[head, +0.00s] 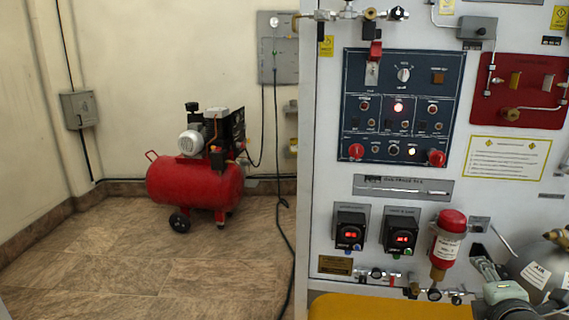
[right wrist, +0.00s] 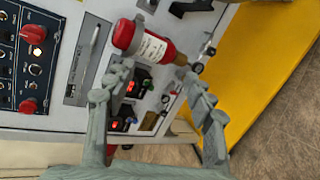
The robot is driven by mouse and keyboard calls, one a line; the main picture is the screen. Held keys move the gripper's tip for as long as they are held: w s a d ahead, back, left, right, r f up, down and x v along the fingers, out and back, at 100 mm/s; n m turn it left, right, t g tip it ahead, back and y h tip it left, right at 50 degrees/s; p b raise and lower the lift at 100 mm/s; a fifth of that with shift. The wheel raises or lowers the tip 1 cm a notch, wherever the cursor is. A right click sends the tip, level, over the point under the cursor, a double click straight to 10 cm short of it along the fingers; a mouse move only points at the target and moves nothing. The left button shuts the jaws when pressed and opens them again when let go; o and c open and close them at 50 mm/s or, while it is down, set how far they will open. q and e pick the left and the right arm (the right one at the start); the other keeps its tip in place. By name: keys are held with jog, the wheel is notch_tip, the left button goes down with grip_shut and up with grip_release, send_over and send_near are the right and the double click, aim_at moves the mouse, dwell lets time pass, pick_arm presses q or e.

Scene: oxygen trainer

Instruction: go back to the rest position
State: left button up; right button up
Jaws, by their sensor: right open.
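My right gripper (head: 486,262) shows at the lower right of the head view, in front of the trainer panel. In the right wrist view its two fingers (right wrist: 156,85) are spread apart with nothing between the tips. Past the tips is a red cylinder with a white label (right wrist: 145,42), mounted on the panel; it also shows in the head view (head: 447,238), left of the gripper. I see a gap between them in the head view, but the depth is hard to tell. My left gripper is not in view.
The white trainer panel (head: 330,215) fills the right side, with a blue control board (head: 362,85) and projecting red knobs. A yellow surface (head: 390,308) juts out below. A red compressor (head: 195,183) stands on the floor at left. The floor (head: 120,260) before it is clear.

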jog(key=s+f+m+g, duration=0.3)
jog(key=s+f+m, duration=0.15)
jog(key=f, duration=0.85)
jog(key=s+a+f+m+g+y, duration=0.2)
jog(key=s+a+f+m, duration=0.3)
jog(key=f, duration=0.6)
jog(key=s+a+f+m+g+y, duration=0.2)
jog(key=s+a+f+m+g, duration=0.2)
jog(key=s+a+f, duration=0.5)
notch_tip(320, 180, down, 3)
jog(key=shift+s+f+m+g+y, duration=0.2)
jog(key=shift+s+m+g+y, duration=0.15)
jog(key=shift+s+m, duration=0.55)
jog(key=shift+s+a, duration=0.1)
jog(key=shift+s, duration=0.05)
jog(key=shift+c, duration=0.5)
